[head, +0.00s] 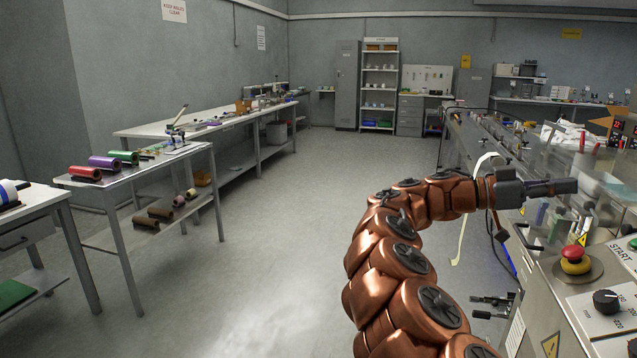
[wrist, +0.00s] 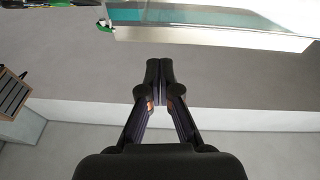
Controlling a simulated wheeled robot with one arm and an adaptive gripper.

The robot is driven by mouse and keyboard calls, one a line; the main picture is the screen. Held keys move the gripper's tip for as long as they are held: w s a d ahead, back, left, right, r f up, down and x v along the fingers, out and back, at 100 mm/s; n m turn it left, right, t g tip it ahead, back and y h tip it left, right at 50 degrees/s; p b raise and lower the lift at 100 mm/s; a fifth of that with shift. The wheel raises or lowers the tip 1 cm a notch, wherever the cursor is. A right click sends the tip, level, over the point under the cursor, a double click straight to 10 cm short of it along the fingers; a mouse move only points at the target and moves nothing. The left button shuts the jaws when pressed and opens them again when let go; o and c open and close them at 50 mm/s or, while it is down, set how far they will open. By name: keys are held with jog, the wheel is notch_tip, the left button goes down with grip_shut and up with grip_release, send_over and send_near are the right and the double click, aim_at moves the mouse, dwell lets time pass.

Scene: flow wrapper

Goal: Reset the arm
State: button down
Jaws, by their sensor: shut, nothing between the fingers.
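My gripper (head: 566,186) is at the end of my copper-coloured arm, which reaches up and to the right in the head view. It points right, in front of the flow wrapper (head: 545,290). In the wrist view my gripper (wrist: 159,64) is shut, with its two fingertips together and nothing held. Below the fingertips is a grey surface; a clear-sided machine part (wrist: 210,22) lies ahead of them, apart from the tips.
A red emergency stop button (head: 574,254) and a black knob (head: 606,301) sit on the machine's panel close below my gripper. A side table with coloured rolls (head: 105,162) stands at the left. The floor (head: 240,265) between is clear.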

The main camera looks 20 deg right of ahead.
jog(key=s+a+n+t+y+p, duration=0.1)
jog(key=s+a+n+y+p, duration=0.1)
jog(key=s, duration=0.1)
jog(key=s+a+n+t+y+p, duration=0.1)
jog(key=s+a+n+t+p, duration=0.1)
jog(key=s+a+p, duration=0.1)
jog(key=s+a+r+n+t+y+p, duration=0.1)
jog(key=s+a+n+y+p, duration=0.1)
jog(key=s, duration=0.3)
jog(key=shift+a+r+t+y, duration=0.1)
jog(key=shift+a+t+y, duration=0.2)
jog(key=shift+a, duration=0.35)
jog(key=s+a+f+n+t+y+p, duration=0.2)
jog(key=a+n, duration=0.4)
jog(key=a, duration=0.5)
jog(key=s+a+f+n+t+y+p, duration=0.2)
jog(key=a+f+n+y+p, duration=0.3)
jog(key=a, duration=0.6)
jog(key=s+a+f+n+t+y+p, duration=0.1)
jog(key=s+a+f+n+y+p, duration=0.2)
jog(key=a+f+n, duration=0.3)
jog(key=s+a+n+y, duration=0.1)
jog(key=a, duration=0.4)
jog(key=shift+f+n+t+p, duration=0.15)
jog(key=shift+n+t+p, duration=0.15)
jog(key=shift+t+p, duration=0.1)
jog(key=shift+s, duration=0.1)
